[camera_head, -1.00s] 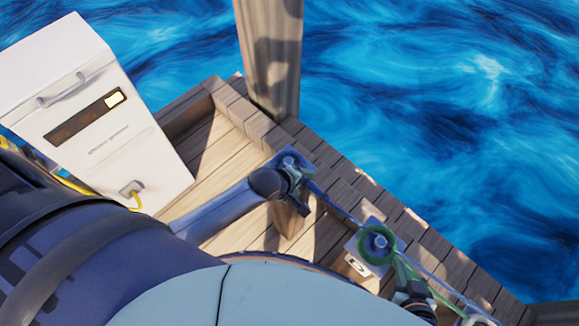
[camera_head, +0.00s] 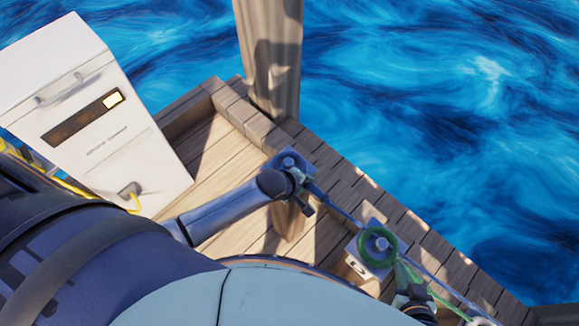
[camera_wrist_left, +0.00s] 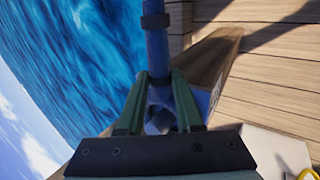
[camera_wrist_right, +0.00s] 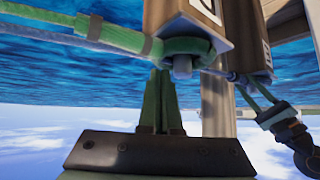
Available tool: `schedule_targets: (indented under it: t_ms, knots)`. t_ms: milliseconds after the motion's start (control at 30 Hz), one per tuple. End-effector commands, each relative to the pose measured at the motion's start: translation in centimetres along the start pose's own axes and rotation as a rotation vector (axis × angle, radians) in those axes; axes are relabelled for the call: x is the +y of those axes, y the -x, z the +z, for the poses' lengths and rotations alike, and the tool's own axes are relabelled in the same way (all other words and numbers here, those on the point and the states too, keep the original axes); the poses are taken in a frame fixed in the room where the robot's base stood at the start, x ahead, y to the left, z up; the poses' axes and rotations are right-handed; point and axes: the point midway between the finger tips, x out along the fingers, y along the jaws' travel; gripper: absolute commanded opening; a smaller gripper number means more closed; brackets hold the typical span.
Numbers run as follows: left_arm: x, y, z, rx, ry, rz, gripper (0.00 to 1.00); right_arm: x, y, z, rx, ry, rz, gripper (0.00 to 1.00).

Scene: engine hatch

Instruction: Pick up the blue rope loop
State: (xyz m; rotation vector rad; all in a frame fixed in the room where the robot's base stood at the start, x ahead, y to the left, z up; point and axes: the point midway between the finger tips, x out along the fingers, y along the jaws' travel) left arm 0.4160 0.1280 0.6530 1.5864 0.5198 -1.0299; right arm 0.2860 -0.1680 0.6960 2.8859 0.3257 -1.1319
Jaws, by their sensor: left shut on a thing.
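The blue rope loop (camera_wrist_left: 157,50) runs up from between the fingers of my left gripper (camera_wrist_left: 156,88) in the left wrist view, and those fingers are shut on it. In the head view my left gripper (camera_head: 300,182) is at a post, with the blue rope (camera_head: 335,207) stretching right from it. A green rope loop (camera_head: 378,247) sits around a peg on the other post; it also shows in the right wrist view (camera_wrist_right: 205,50). My right gripper (camera_wrist_right: 160,88) has its fingers together just below that peg. Its fingertips are hidden in the head view.
A white cabinet (camera_head: 120,140) with a yellow cable stands at the left. A tall wooden pillar (camera_head: 270,60) rises behind the corner of the wooden deck (camera_head: 225,150). Water lies beyond the deck edge. Bare planks lie between the cabinet and the posts.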

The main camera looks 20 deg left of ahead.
Motion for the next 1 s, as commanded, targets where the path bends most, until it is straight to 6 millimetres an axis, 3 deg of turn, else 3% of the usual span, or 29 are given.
schedule_targets:
  t_ms: [200,1000]
  knots:
    - [-0.03,0.0,0.01,0.0,0.0,0.0,0.0,0.0,-0.01,-0.04,0.001,0.0,0.0,0.0]
    - [0.65,0.69,-0.15,0.0,-0.001,0.003,0.0,-0.04,0.56,-0.71,0.002,0.0,0.0,0.0]
